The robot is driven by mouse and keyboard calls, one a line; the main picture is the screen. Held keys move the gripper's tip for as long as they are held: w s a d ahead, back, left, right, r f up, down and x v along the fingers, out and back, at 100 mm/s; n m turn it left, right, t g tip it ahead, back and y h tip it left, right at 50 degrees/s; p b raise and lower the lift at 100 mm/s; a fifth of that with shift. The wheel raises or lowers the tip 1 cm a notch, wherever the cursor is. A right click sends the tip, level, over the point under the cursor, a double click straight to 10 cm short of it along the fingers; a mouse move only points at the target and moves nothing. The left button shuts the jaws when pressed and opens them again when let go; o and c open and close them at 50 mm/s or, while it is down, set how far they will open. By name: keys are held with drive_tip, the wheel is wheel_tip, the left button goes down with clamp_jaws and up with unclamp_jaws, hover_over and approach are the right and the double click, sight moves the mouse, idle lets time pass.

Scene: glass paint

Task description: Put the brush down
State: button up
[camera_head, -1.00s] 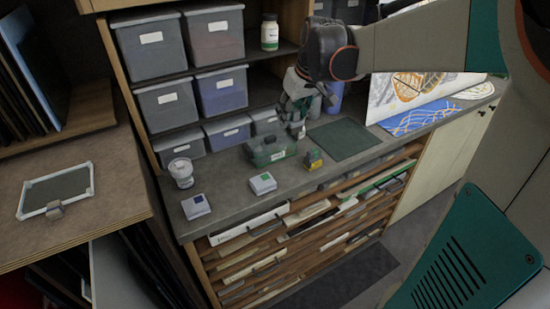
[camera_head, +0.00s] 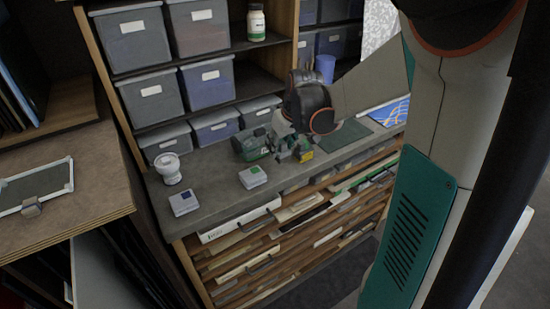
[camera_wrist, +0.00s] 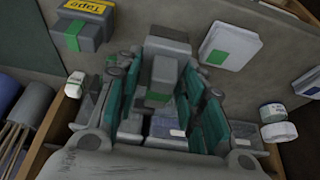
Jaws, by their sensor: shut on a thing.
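My gripper (camera_head: 284,142) is low over the grey worktop (camera_head: 213,190), between the green case (camera_head: 252,146) and the small yellow-and-grey tape box (camera_head: 303,150). In the wrist view its teal fingers (camera_wrist: 158,110) are closed in around a grey block-like shape. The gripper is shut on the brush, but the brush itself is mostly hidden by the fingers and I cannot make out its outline. I cannot tell whether it touches the worktop. The tape box also shows in the wrist view (camera_wrist: 84,22), beyond the fingers.
A white box with a green label (camera_head: 253,177), one with a blue label (camera_head: 183,202) and a white jar (camera_head: 168,168) stand to the left. A dark green mat (camera_head: 343,136) lies to the right. Grey bins (camera_head: 194,85) fill the shelves behind. Worktop between the boxes is bare.

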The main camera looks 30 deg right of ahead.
sight(280, 159)
drive_tip(key=shift+f+b, duration=0.6)
drive_tip(key=shift+f, duration=2.1)
drive_tip(key=o, duration=0.9)
drive_tip(key=shift+o, duration=0.2)
drive_tip(key=shift+f, duration=0.2)
drive_tip(key=s+p+v, duration=0.1)
drive_tip(key=p+v, duration=0.3)
drive_tip(key=v, duration=1)
drive_tip(key=shift+f, duration=0.25)
